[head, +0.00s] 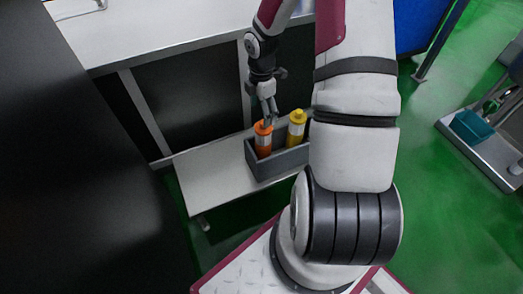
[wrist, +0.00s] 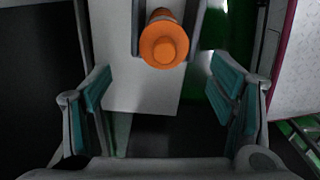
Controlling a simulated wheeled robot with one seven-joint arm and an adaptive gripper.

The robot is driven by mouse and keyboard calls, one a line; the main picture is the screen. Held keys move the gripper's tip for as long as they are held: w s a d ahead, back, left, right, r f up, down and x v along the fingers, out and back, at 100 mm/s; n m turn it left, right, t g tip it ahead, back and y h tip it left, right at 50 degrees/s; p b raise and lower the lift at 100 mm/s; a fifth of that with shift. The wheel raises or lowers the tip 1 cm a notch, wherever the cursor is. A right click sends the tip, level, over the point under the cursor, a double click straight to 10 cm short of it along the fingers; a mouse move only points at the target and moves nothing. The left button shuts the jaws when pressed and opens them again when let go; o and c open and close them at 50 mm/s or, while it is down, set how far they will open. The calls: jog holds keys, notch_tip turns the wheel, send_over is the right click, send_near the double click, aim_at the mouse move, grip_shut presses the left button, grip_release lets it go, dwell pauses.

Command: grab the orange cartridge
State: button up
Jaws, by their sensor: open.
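The orange cartridge (head: 263,140) stands upright in a grey holder box (head: 279,165), with an orange cap and a pale label band. In the wrist view its round orange top (wrist: 164,43) shows at the upper middle, beyond the fingertips and between their lines. My gripper (head: 268,112) is just above the orange cartridge in the head view. In the wrist view my gripper (wrist: 166,88) has its teal-padded fingers wide apart, with nothing between them. The cartridge's lower part is hidden by the box wall.
A yellow cartridge (head: 296,127) stands to the right of the orange one in the same box. The box rests on a low white shelf (head: 205,172), bare on its left. A white counter (head: 150,27) rises behind. A teal container (head: 470,127) is far right.

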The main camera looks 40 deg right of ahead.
aim_at(264, 130)
notch_tip(264, 130, down, 4)
jog(key=shift+f+b, duration=0.1)
jog(key=shift+b, duration=0.55)
jog(key=shift+s+d+f+b, duration=0.15)
jog(key=shift+f+b, duration=0.7)
jog(key=shift+f, duration=0.55)
jog(key=shift+s+d+f+b, duration=0.15)
jog(key=shift+f+b, duration=0.65)
jog(key=shift+f, duration=0.55)
jog(key=c, duration=1.6)
